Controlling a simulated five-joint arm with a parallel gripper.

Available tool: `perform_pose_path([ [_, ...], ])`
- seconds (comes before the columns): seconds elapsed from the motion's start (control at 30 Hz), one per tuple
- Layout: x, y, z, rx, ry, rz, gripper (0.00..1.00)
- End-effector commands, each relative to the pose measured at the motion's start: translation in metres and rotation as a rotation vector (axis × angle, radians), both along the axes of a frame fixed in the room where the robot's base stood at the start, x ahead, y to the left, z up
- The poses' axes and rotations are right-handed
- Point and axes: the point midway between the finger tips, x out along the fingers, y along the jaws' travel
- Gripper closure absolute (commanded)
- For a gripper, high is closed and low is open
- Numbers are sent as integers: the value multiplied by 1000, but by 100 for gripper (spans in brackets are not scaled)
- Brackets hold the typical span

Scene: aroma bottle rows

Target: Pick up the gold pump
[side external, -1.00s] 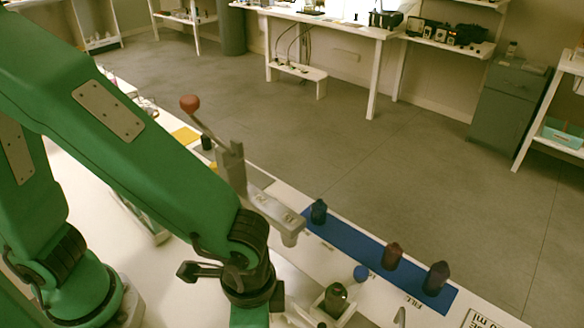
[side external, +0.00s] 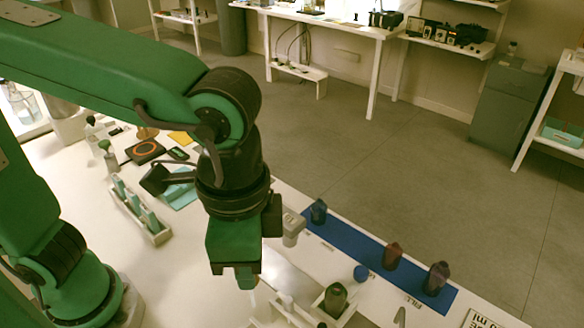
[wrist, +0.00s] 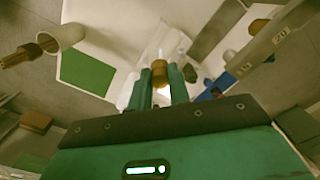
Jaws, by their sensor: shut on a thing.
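In the wrist view my gripper (wrist: 160,84) has its two teal fingers closed on a small gold-brown piece, the gold pump (wrist: 160,70), held between the fingertips. A pale, blurred shape shows just beyond it. In the side view my gripper (side external: 246,280) points down above the white bench, left of the white holder. The pump cannot be made out in the side view.
A blue mat (side external: 345,240) carries several dark bottles, one a brown bottle (side external: 392,256). My arm hides most of the lever press.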

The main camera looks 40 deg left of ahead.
Motion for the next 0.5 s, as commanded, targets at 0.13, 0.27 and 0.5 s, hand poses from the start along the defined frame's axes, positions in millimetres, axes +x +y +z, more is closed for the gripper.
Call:
perform_pose_path([
  [0.13,0,0,11,-1,-1,0,100],
  [0.27,0,0,14,1,1,0,100],
  [0.5,0,0,14,1,1,0,100],
])
